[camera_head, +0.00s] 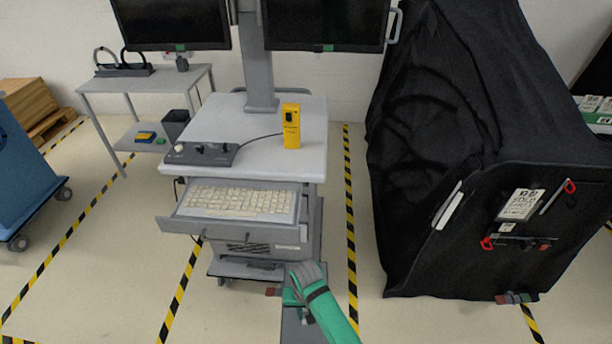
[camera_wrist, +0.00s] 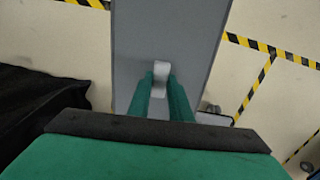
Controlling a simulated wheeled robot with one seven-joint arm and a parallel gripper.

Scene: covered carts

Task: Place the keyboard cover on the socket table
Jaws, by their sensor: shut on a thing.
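My gripper (camera_head: 298,297) is low in front of the grey cart. In the wrist view its two green fingers (camera_wrist: 160,88) are shut on a pale raised handle of a flat grey panel, which looks like the keyboard cover (camera_wrist: 190,35). In the head view only a strip of this cover (camera_head: 296,327) shows beside my arm; the rest is hidden or out of frame. The cream keyboard (camera_head: 240,200) lies uncovered in the cart's open drawer. A small grey table (camera_head: 145,79) at the back left, probably the socket table, carries a black device with looped cables.
The grey cart (camera_head: 310,150) carries a control box (camera_head: 200,153), a yellow device (camera_head: 291,126) and monitors. A black-draped cart (camera_head: 470,150) stands close on the right. A blue cart (camera_head: 28,150) stands at left. Striped floor between left table and grey cart is mostly clear.

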